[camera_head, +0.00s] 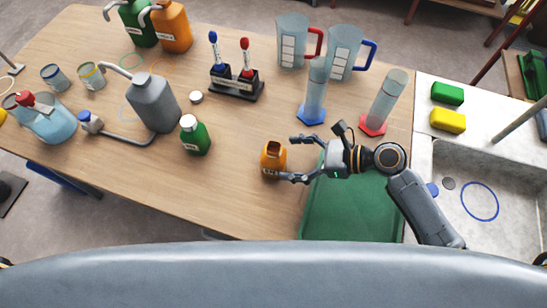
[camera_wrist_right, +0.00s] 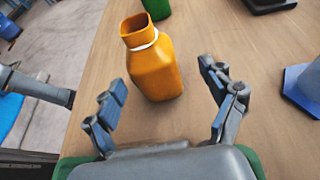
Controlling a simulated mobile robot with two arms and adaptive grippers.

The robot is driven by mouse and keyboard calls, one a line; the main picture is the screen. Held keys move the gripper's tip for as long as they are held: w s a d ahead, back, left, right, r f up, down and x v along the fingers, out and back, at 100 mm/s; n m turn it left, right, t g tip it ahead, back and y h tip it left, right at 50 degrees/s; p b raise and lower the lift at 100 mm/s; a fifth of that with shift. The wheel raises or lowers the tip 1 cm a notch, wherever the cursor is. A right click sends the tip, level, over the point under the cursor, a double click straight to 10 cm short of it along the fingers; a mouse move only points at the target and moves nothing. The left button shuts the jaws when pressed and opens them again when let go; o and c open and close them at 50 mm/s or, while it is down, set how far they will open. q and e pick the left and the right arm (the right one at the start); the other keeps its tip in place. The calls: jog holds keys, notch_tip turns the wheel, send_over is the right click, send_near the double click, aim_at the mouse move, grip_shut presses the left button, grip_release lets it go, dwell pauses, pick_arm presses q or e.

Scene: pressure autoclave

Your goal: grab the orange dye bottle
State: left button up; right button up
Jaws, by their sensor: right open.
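The orange dye bottle (camera_head: 272,161) stands upright and uncapped on the wooden table, left of the green tray. My right gripper (camera_head: 287,158) comes in from the right, open, with its fingers pointing at the bottle. In the right wrist view the orange bottle (camera_wrist_right: 154,68) stands ahead of the open fingers (camera_wrist_right: 160,95), roughly centred between them and a little beyond the tips. The gripper holds nothing. My left gripper does not show.
A green bottle (camera_head: 195,136) stands left of the orange one. A blue-based cylinder (camera_head: 313,95) and a red-based cylinder (camera_head: 383,105) stand behind my right gripper. The green tray (camera_head: 345,215) lies under my right arm. Bare table lies in front of the green bottle.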

aim_at(275, 159)
jog(key=shift+a+f, duration=0.1)
jog(key=shift+a, duration=0.4)
jog(key=x, duration=0.1)
jog(key=p+x, duration=0.1)
jog(key=x, duration=0.1)
jog(key=shift+s+a+f, duration=0.15)
jog(key=shift+s+a, duration=0.05)
jog(key=shift+a, duration=0.05)
jog(key=shift+a+f, duration=0.25)
jog(key=shift+a, duration=0.05)
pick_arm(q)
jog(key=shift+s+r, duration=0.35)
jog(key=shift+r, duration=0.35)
pick_arm(e)
jog(key=shift+d, duration=0.1)
jog(key=c, duration=1.5)
